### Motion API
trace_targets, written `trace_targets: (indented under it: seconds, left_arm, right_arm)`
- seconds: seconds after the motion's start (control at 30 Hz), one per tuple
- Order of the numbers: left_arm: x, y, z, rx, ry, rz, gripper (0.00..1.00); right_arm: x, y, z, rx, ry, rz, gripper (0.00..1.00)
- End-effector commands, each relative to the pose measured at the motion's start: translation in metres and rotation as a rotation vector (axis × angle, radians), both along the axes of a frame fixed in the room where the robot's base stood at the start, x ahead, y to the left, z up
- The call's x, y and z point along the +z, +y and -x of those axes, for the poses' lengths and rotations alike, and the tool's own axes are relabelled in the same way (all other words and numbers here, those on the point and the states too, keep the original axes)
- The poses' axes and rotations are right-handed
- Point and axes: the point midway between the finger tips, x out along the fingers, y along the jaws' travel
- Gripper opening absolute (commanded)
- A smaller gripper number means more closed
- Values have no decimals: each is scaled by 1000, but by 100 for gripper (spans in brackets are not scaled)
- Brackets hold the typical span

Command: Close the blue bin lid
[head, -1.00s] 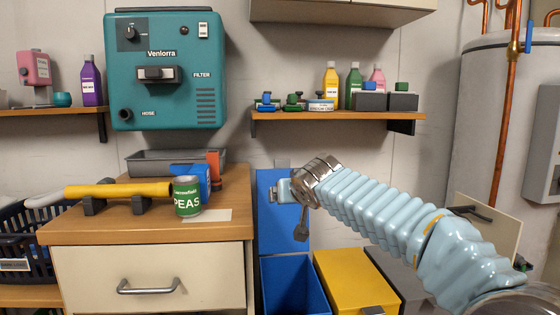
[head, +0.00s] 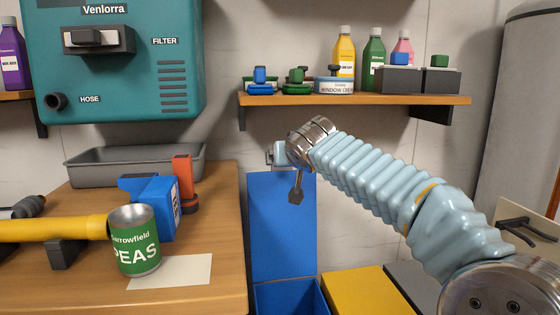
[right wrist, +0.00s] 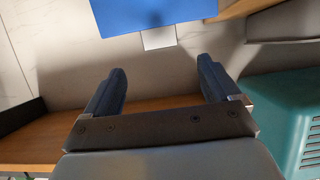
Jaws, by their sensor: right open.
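The blue bin lid (head: 282,235) stands open and upright against the wall, above the blue bin (head: 290,298), whose lower part is cut off by the frame. My right gripper (head: 296,192) is in front of the lid's upper edge, its dark tip overlapping the lid in the head view. In the right wrist view my right gripper (right wrist: 160,78) is open, with nothing between its fingers. The lid (right wrist: 150,14) and its pale tab (right wrist: 159,38) lie beyond the fingertips there, apart from them. My left gripper is not in view.
A wooden counter (head: 215,285) with a peas can (head: 135,245), a blue object (head: 155,205) and a grey tray (head: 130,165) stands left of the bin. A yellow bin (head: 365,290) is on the right. A wall shelf (head: 350,102) with bottles hangs above the lid.

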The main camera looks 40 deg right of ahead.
Motion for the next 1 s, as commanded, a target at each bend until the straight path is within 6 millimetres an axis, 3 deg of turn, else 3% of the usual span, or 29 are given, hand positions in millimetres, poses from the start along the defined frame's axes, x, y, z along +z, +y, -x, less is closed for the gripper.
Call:
trace_targets:
  seconds: [0.3, 0.5, 0.93, 1.0]
  left_arm:
    - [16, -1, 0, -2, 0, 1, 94]
    - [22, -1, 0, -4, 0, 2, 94]
    - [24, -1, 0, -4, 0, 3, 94]
    - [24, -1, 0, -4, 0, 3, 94]
  right_arm:
    - [-28, -33, -60, -1, 5, -3, 89]
    - [-41, -48, -87, 0, 4, -2, 89]
    - [-47, -54, -97, 0, 2, 0, 89]
    - [-47, -54, -97, 0, 2, -1, 82]
